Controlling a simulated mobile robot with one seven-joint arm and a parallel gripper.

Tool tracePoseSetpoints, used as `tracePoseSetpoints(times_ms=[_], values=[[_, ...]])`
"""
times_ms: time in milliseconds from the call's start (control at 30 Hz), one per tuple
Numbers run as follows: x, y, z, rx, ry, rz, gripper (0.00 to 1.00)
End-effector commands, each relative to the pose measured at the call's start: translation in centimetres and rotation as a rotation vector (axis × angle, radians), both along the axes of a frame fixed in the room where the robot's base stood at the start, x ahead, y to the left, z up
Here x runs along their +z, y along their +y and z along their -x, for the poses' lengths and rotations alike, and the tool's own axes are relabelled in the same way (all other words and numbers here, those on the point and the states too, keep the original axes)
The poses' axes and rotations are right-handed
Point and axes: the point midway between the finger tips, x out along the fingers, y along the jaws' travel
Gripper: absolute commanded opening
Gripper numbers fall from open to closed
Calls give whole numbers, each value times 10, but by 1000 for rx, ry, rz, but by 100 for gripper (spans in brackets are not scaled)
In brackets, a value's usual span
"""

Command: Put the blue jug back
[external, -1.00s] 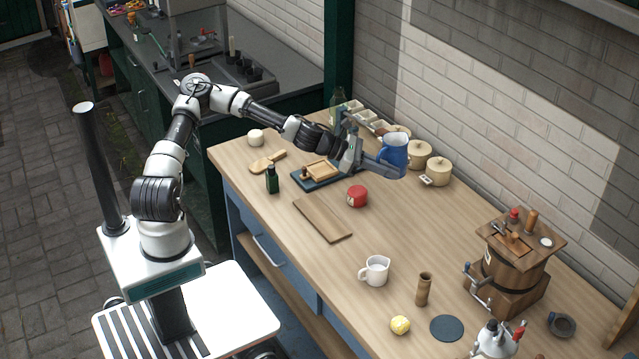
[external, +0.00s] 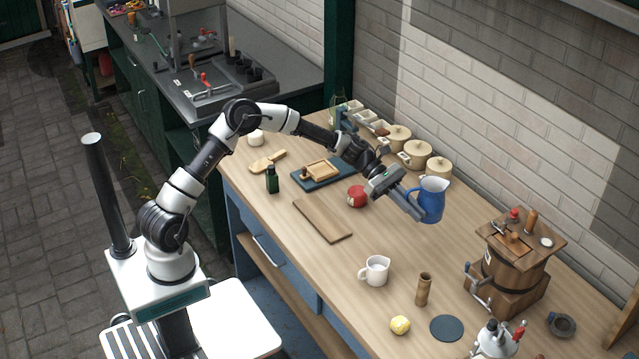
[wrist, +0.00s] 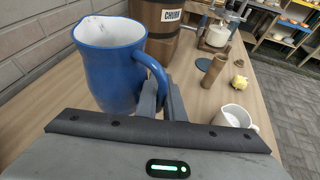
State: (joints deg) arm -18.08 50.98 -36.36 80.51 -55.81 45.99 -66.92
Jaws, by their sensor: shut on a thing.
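The blue jug (external: 431,200) has a white inside and stands upright in my gripper at the right part of the table. In the wrist view the blue jug (wrist: 108,65) fills the upper left, its handle running down between the fingers. My gripper (external: 418,205) is shut on the jug's handle; in the wrist view the gripper's fingers (wrist: 162,100) close around it. Whether the jug's base touches the table cannot be told. A dark round mat (external: 447,328) lies bare on the table near the churn (external: 507,268). The churn's label shows in the wrist view (wrist: 172,16).
Cream lidded pots (external: 418,153) line the wall. A red tin (external: 357,197) and a wooden board (external: 322,219) lie to the left. Table between jug and mug is clear.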

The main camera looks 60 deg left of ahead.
Motion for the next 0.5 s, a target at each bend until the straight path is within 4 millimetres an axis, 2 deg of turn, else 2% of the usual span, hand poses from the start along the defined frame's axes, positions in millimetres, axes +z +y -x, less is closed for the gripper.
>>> tracePoseSetpoints(times_ms=[200,367,500], values=[[-41,0,0,1,2,3,0],[-55,0,0,1,-1,2,0],[-74,0,0,2,1,1,0]])
